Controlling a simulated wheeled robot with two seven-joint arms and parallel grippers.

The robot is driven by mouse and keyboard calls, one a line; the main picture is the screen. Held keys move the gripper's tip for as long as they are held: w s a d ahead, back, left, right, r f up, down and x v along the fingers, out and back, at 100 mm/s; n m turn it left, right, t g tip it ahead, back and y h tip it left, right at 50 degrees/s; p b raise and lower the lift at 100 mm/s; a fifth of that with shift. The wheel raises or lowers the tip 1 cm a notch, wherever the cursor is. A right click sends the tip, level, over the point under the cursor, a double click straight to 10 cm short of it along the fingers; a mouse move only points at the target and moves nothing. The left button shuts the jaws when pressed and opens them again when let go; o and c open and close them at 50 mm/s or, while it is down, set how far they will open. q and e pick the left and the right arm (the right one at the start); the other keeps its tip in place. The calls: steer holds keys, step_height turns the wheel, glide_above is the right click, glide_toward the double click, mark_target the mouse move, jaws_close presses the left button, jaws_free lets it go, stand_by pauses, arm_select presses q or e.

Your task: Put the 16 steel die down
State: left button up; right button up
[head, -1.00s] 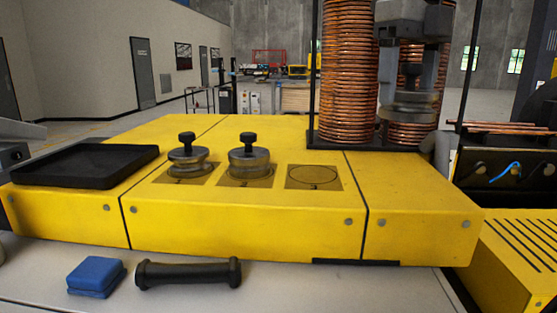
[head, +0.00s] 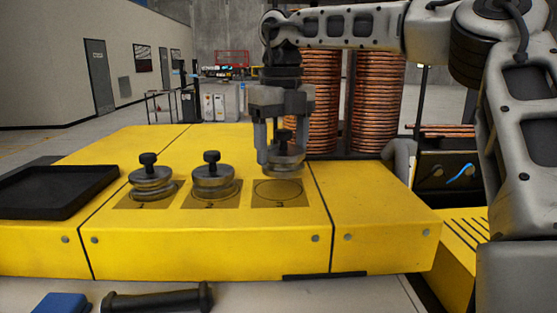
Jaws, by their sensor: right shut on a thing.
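My right gripper (head: 282,145) is shut on a steel die (head: 284,164), a round grey disc with a black knob. It holds the die a little above the third marked place (head: 278,192) on the yellow bench (head: 330,215). The place below shows a bare circle outline. Two similar dies stand upright on the other marked places, one on the left (head: 152,183) and one in the middle (head: 213,182). I cannot read a size on any die. My left gripper does not show.
A black tray (head: 58,196) lies on the bench at the left. Copper coil stacks (head: 378,105) stand behind the bench. A blue block (head: 62,303) and a black handled tool (head: 158,298) lie on the grey front surface. The bench's right part (head: 375,212) is clear.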

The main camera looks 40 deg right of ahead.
mark_target(278, 149)
steer(key=shift+w+a+f, duration=0.2)
steer(key=shift+w+f, duration=0.25)
steer(key=shift+f, duration=1.45)
steer(key=shift+f, duration=0.15)
steer(key=o, duration=1.7)
steer(key=shift+c, duration=0.2)
steer(key=shift+s, duration=0.1)
step_height(278, 149, up, 12)
steer(key=shift+r, duration=0.1)
